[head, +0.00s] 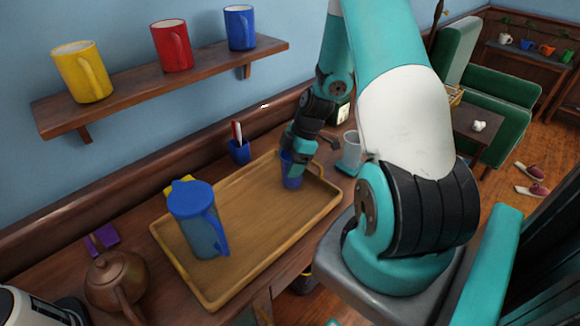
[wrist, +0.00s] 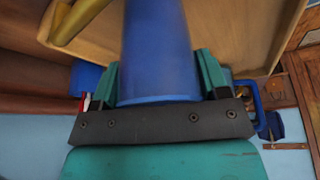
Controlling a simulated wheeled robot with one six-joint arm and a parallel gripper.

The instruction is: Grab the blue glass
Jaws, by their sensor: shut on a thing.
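The blue glass (head: 291,178) stands at the far right end of the wooden tray (head: 215,296) in the head view. My gripper (head: 291,160) is at its upper part and shut on it. In the wrist view the glass (wrist: 158,50) fills the middle, between the two teal fingers of my gripper (wrist: 160,85). I cannot tell whether its base touches the tray.
A blue pitcher (head: 199,218) stands on the tray left of the glass. A blue cup with pens (head: 239,150) is behind the tray, and a grey mug (head: 351,150) is to its right. A brown teapot (head: 115,279) is front left. A shelf (head: 170,84) holds yellow, red and blue mugs.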

